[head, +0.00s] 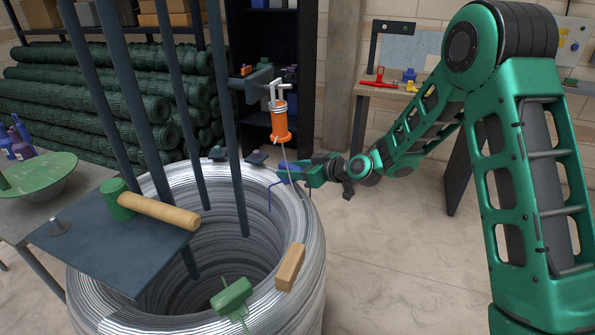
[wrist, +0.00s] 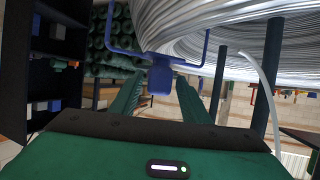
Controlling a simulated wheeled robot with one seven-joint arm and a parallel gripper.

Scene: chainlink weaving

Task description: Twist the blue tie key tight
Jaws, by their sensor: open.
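The blue tie key (head: 290,174) is at the right rim of the big wire coil (head: 305,225), with a thin bent blue rod hanging from it. In the wrist view the blue key (wrist: 160,77) shows its block and a wide blue bracket against the coil. My gripper (head: 303,172) reaches the key from the right. In the wrist view the green fingers of my gripper (wrist: 158,88) stand apart, with the key's block at their tips and a gap on each side. Whether either finger touches it I cannot tell.
A green tie key (head: 232,298) and a wooden block (head: 290,267) sit on the coil's near rim. An orange pump-like tool (head: 279,120) hangs just above the blue key. Dark upright posts (head: 228,110) rise from the coil. A mallet (head: 155,209) lies on a plate at left.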

